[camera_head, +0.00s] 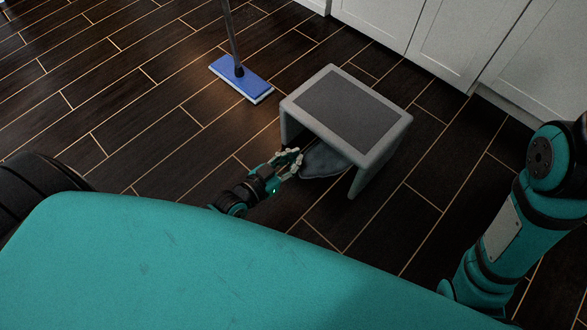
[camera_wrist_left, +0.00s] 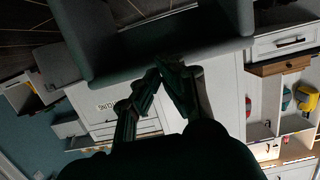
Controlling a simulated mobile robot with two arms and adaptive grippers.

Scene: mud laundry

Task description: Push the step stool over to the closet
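The step stool (camera_head: 374,135) is grey with a darker top panel and stands upright on the floor right of centre in the head view. Its open side faces me, and a dark grey shape shows beneath the top. My left gripper (camera_head: 298,160) is low at the stool's near left side, by its opening; I cannot tell whether it touches. In the left wrist view, the stool's grey frame (camera_wrist_left: 175,46) spans the top, and the gripper's fingertips (camera_wrist_left: 160,70) come together just below it with nothing seen between them. My right gripper is out of view. I cannot tell which furniture is the closet.
A blue mop (camera_head: 240,77) stands left of the stool. White cabinets (camera_head: 440,35) line the back right, with bare floor between. The left wrist view shows shelves (camera_wrist_left: 290,115) with colourful items at right. Dark plank floor (camera_head: 130,110) is clear at left.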

